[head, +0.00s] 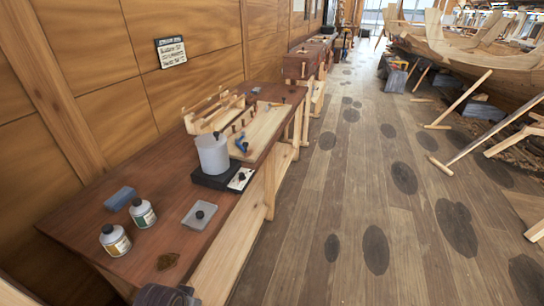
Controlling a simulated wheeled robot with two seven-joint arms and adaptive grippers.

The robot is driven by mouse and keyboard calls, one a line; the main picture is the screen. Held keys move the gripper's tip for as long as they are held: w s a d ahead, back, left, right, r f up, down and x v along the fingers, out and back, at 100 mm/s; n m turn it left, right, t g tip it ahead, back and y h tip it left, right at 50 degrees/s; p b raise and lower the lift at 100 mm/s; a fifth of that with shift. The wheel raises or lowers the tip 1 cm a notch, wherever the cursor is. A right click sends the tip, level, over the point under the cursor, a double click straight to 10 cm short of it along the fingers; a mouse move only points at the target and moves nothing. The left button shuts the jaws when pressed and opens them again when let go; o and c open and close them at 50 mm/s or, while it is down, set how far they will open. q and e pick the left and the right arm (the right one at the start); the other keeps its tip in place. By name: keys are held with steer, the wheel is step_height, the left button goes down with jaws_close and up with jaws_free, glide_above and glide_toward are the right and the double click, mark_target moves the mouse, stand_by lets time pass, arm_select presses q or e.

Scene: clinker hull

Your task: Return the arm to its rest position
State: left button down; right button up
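A dark grey part (166,296), which looks like my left gripper, shows at the bottom edge, left of centre, by the near end of the workbench (95,213). It is cut off by the frame, and I cannot see whether its fingers are open or shut. It appears apart from the bottles and other things on the bench. My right gripper and arm are not in view.
Wooden props (459,98) and a hull (480,60) stand right. The middle floor is clear.

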arm_select(q)
steer(key=s+f+g, duration=0.1)
steer(key=s+f, duration=0.1)
steer(key=f, duration=1.4)
steer(key=s+f, duration=0.2)
steer(key=f, duration=1.4)
steer(key=s+a+f, duration=0.2)
steer(key=s+f, duration=0.6)
steer(key=s, duration=0.2)
steer(key=s+a+f+g, duration=0.1)
steer(key=s+a+f, duration=0.2)
steer(key=s+f, duration=0.6)
steer(key=shift+s+f, duration=0.25)
steer(key=shift+s, duration=0.95)
steer(key=shift+a, duration=0.1)
